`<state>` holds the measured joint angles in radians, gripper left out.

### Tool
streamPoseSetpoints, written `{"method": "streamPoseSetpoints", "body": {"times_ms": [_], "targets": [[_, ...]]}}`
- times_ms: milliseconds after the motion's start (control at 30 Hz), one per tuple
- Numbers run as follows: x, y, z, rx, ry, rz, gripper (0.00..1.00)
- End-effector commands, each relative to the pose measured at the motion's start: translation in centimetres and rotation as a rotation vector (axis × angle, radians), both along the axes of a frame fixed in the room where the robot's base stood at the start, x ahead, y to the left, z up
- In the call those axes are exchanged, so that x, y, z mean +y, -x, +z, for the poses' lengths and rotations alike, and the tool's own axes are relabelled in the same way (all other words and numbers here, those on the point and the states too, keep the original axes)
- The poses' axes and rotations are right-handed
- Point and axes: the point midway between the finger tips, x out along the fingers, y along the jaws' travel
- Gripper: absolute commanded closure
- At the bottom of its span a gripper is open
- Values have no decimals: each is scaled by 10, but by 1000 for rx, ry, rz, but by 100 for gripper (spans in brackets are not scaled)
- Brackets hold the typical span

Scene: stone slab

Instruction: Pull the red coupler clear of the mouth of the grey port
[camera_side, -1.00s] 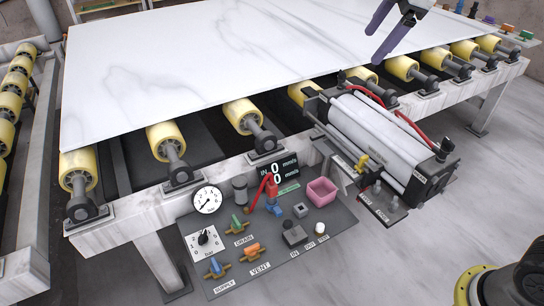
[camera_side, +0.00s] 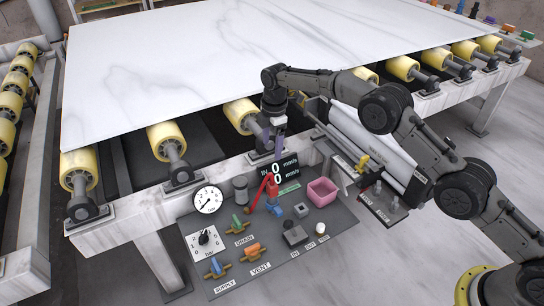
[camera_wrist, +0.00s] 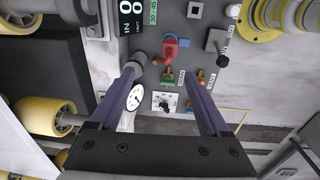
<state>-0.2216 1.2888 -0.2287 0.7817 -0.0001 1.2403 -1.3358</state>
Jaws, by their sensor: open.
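The red coupler (camera_side: 272,188) stands on the dark panel in the side view, with a thin slanted red part beside it and a blue piece at its foot. In the wrist view the red coupler (camera_wrist: 170,48) shows ahead, between the lines of the two fingers. A grey cylinder (camera_side: 240,190) and a small grey block with a square opening (camera_side: 300,210) are nearby; I cannot tell which is the grey port, or how the coupler sits in it. My gripper (camera_side: 273,152) is open and empty, above the coupler and apart from it. Its purple fingers (camera_wrist: 160,74) point towards the panel.
A pink bin (camera_side: 322,192) is right of the coupler. A dark block (camera_side: 294,235), a gauge (camera_side: 208,200), a display (camera_side: 284,171) and green (camera_side: 238,225), orange (camera_side: 252,250) and blue (camera_side: 214,267) valve handles crowd the panel. The slab (camera_side: 200,75) and yellow rollers (camera_side: 240,113) lie behind.

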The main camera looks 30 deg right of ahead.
Motion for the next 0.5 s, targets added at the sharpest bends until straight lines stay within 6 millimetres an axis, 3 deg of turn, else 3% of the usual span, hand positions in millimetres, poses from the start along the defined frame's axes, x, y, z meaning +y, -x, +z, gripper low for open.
{"method": "streamPoseSetpoints", "body": {"times_ms": [33, 100, 367, 500], "targets": [[2, 4, -16, 23, 5, 5, 20], [4, 9, -30, 44, 10, 9, 20], [7, 13, -53, 59, 14, 14, 20], [7, 13, -77, 62, 14, 14, 20]]}}
